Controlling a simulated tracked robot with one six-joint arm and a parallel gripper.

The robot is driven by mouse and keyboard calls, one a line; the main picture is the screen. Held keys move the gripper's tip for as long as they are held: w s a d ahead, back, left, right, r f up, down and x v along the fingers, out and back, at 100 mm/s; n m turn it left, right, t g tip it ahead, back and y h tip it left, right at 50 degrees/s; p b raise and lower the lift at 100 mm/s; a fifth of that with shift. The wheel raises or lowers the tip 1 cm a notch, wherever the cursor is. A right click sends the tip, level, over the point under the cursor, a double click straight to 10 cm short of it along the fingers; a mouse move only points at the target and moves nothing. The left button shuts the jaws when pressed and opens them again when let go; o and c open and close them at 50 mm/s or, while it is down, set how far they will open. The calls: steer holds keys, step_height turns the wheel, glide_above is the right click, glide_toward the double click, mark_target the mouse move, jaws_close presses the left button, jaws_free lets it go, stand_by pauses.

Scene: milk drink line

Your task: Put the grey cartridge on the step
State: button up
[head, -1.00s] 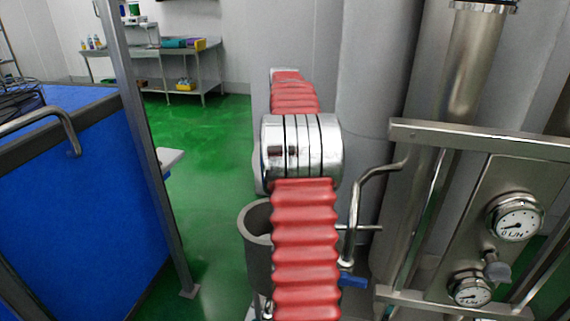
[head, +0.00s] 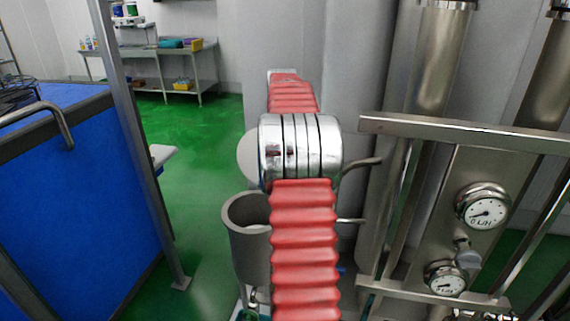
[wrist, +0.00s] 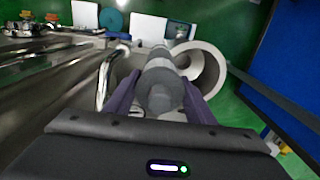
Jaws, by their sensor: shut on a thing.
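In the wrist view, my gripper (wrist: 160,82) has its two dark purple fingers shut on the grey cartridge (wrist: 162,98), a stepped round body gripped between them. It points away from the wrist camera. A wide grey open-topped cylinder (wrist: 207,68) is just beyond and to the right of the cartridge; I cannot tell whether they touch. In the head view my red-sleeved arm hides the gripper and the cartridge. The same open cylinder (head: 248,240) shows left of the arm. I cannot pick out the step with certainty.
A steel gauge panel (head: 470,230) and pipes stand close on the right. A blue-panelled enclosure (head: 75,205) with a metal post is on the left. Green floor (head: 200,190) lies open between them. A steel table (head: 165,65) stands at the back.

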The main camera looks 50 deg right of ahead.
steer(key=w+a+f+n, duration=0.4)
steer(key=a+f, duration=0.1)
steer(key=a, duration=1.1)
steer(key=w+a+f+n, duration=0.4)
steer(key=w+a+f, duration=0.1)
steer(key=a, duration=1.1)
steer(key=w+a+f+n, duration=0.4)
steer(key=a+f+n, duration=0.1)
steer(key=a, duration=1.1)
steer(key=shift+w+a+f, duration=0.15)
steer(key=shift+a, duration=0.2)
